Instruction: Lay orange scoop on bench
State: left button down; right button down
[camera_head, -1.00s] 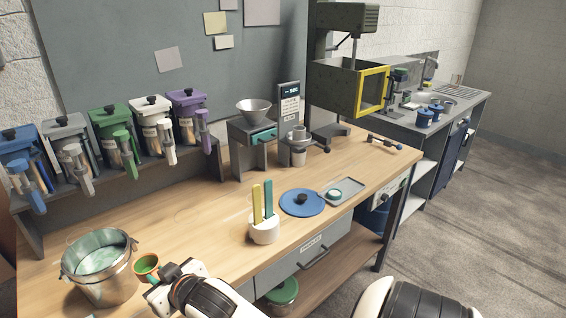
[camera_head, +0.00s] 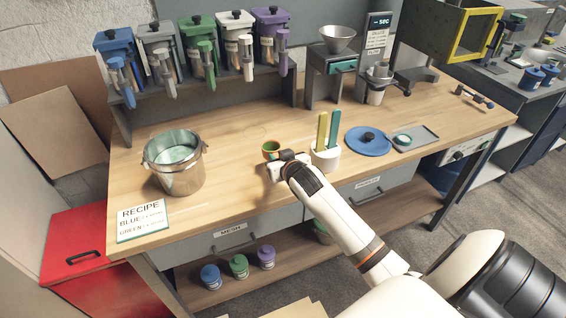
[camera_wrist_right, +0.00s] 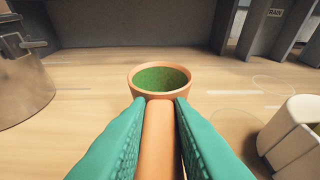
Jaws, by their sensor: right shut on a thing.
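The orange scoop (camera_head: 271,148) is a small cup with green contents inside. In the right wrist view its round bowl (camera_wrist_right: 160,80) points away from me and its orange handle lies between my teal fingers. My right gripper (camera_head: 280,162) is shut on that handle; it also shows in the right wrist view (camera_wrist_right: 158,135). The scoop is over the wooden bench (camera_head: 233,187), between the metal bucket and the white holder. I cannot tell whether its bottom touches the wood. My left gripper is out of view.
A metal bucket (camera_head: 182,176) stands left of the scoop. A white holder (camera_head: 325,156) with yellow and teal sticks stands close on the right. A recipe card (camera_head: 142,222) lies at the front left. Dispensers (camera_head: 199,58) line the back shelf. Bare wood lies behind the scoop.

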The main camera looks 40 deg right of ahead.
jog(key=shift+f, duration=2.2)
jog(key=c, duration=1.3)
grip_release()
jog(key=shift+f, duration=0.1)
